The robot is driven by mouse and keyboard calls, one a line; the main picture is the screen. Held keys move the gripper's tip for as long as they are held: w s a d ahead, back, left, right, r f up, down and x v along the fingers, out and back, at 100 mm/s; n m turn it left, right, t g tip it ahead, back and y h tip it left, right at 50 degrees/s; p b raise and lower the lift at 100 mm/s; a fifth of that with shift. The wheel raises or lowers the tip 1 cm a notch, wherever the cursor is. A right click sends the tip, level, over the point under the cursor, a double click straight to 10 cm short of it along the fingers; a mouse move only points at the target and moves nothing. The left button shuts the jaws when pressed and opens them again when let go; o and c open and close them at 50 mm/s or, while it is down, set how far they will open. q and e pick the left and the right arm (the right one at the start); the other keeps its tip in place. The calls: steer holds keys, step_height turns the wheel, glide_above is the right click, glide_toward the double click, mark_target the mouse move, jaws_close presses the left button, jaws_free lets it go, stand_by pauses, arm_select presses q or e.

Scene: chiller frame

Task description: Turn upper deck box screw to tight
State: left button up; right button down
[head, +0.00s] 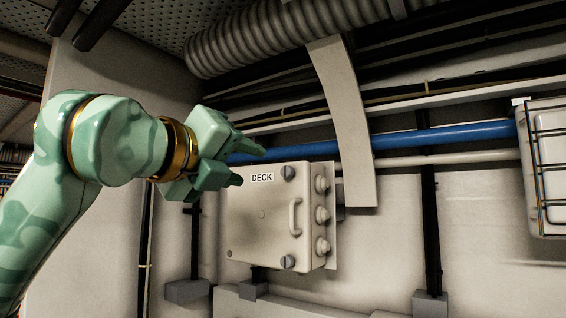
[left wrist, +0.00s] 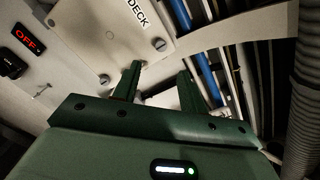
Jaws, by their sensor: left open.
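The deck box (head: 262,235) is a pale box on the wall with a white DECK label (head: 262,177), which also shows in the left wrist view (left wrist: 138,14). The upper screw (head: 288,173) is a round grey head at the box's top right corner. In the left wrist view the upper screw (left wrist: 159,44) appears just beyond the gap between my fingertips, not between them. My left gripper (head: 252,166) is open and empty, at the box's upper left in the head view. My right gripper is out of view.
A lower screw (head: 287,262), a handle (head: 295,217) and round side fittings (head: 322,215) are on the box. A blue pipe (head: 440,137) runs above and behind it. A curved strap (head: 345,120) hangs at its right. A red OFF sign (left wrist: 26,38) shows at left.

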mark_target(285, 172)
arm_select(q)
steer(key=p+x, duration=0.4)
steer(key=x, duration=0.6)
steer(key=shift+w+d+r, duration=0.1)
steer(key=shift+d+r, duration=0.1)
steer(key=shift+w+d+f, duration=0.1)
steer(key=shift+w+d, duration=0.05)
steer(key=shift+w, duration=0.05)
jaws_close()
